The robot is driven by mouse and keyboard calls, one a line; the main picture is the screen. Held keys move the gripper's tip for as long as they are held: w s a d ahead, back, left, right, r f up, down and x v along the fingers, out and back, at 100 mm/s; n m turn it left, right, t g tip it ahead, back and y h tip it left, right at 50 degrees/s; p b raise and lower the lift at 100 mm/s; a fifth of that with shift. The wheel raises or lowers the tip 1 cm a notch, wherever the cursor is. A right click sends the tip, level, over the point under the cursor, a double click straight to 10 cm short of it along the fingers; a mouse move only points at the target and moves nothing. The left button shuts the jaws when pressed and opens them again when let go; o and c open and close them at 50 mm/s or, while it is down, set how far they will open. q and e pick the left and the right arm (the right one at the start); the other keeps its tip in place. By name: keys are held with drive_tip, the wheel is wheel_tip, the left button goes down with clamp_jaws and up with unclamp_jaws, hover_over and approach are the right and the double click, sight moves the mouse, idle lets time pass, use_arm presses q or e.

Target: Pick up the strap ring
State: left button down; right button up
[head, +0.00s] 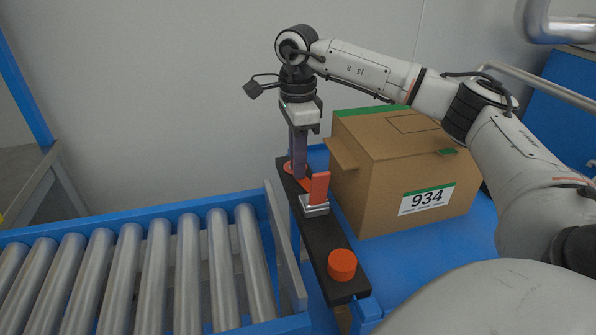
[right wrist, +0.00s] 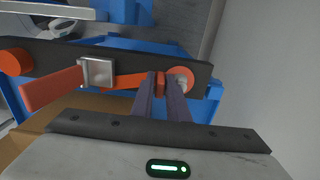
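The strap ring (right wrist: 159,84) is a small red-orange piece at the strap's far end in the right wrist view. My right gripper (right wrist: 160,88) points down over the dark bar, with its fingertips close against both sides of the ring. In the head view my right gripper (head: 298,172) is at the bar's far end, where its fingers hide most of the ring. The orange strap (right wrist: 128,80) runs from there through a silver buckle (right wrist: 98,72), which also shows in the head view (head: 315,208). An orange lever (head: 319,188) stands up from the buckle. My left gripper is out of view.
The dark bar (head: 318,238) carries an orange round knob (head: 342,264) at its near end. A cardboard box (head: 385,195) labelled 934 stands close on its right, on a blue surface (head: 400,255). A roller conveyor (head: 150,265) lies to the left.

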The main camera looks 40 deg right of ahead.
clamp_jaws()
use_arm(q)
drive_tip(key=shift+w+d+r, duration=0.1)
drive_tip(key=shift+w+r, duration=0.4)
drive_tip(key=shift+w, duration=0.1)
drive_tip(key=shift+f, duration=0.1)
